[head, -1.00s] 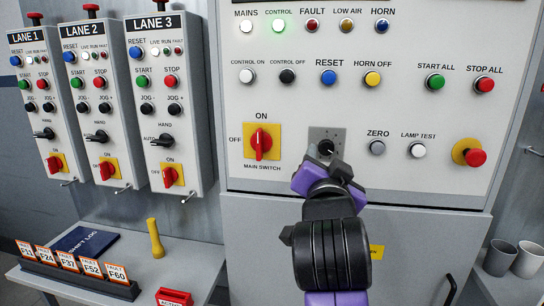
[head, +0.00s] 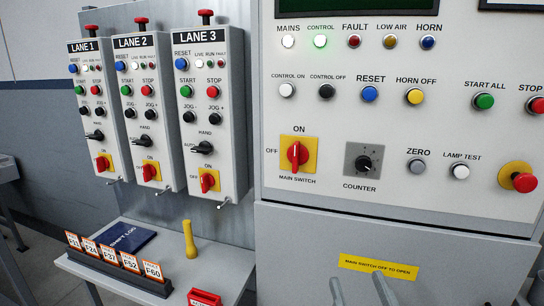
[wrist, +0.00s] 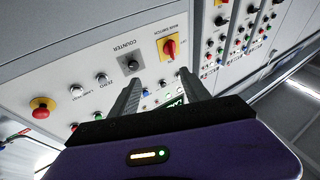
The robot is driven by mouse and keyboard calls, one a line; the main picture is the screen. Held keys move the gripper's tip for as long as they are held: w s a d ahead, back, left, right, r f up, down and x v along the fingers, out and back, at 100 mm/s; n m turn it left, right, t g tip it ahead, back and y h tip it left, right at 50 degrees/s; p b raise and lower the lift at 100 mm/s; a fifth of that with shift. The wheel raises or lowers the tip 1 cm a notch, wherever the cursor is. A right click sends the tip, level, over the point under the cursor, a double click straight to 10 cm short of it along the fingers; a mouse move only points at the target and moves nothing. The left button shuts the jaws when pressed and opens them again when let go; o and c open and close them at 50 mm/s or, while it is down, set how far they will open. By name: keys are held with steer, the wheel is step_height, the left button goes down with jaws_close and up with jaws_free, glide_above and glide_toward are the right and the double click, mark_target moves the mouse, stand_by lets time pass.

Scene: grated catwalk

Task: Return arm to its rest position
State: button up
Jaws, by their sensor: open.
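My gripper (head: 360,286) shows only as two grey fingertips at the bottom edge of the head view, in front of the lower cabinet door. In the wrist view my gripper (wrist: 158,88) has its two dark fingers apart with nothing between them. It is clear of the black counter knob (head: 364,163), which is fully visible on its grey plate. The counter knob also shows in the wrist view (wrist: 132,65). The rest of my arm is out of the head view.
The main control panel (head: 325,130) fills the right, with a red main switch (head: 293,153) upright towards ON. Three lane boxes (head: 208,130) hang at left. Below them a shelf (head: 80,268) holds fault cards (head: 130,262), a blue shift log (head: 128,238) and a yellow cylinder (head: 190,240).

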steer(key=s+d+f+g+h+p, duration=0.1)
steer(key=s+f, duration=0.3)
steer(key=s, duration=0.6)
steer(key=s+d+f+m+g+p, duration=0.1)
steer(key=s+d+f+g, duration=0.2)
steer(key=s, duration=0.8)
steer(key=s+d+f+m+g+h+p, duration=0.1)
steer(key=s+d+f+g+p, duration=0.1)
steer(key=s+f, duration=0.4)
steer(key=s, duration=0.5)
steer(key=shift+d+f+g+h, duration=0.2)
steer(key=shift+g+h, duration=0.1)
